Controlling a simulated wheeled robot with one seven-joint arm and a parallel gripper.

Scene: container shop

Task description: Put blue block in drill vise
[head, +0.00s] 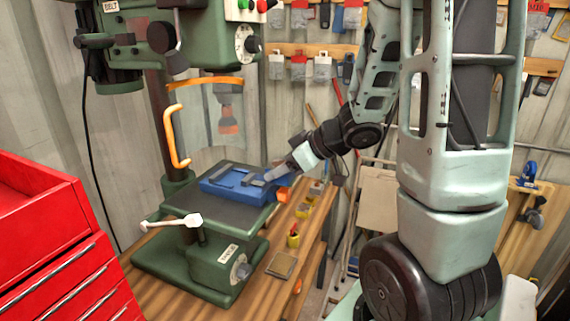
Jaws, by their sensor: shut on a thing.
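The blue drill vise (222,184) lies on the green drill press table, with grey metal parts on its top. My gripper (275,173) reaches in from the right, low over the vise's right end. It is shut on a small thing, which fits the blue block. The block is too small and too close in colour to the vise to make out separately. I cannot tell whether it touches the vise jaws or is held just above them.
The drill press column (157,125) stands behind the vise, with an orange-framed clear guard (215,110) above it. A white-tipped lever (180,221) sticks out at the front left. A red tool chest (50,235) stands left. Small items lie on the wooden bench (170,292).

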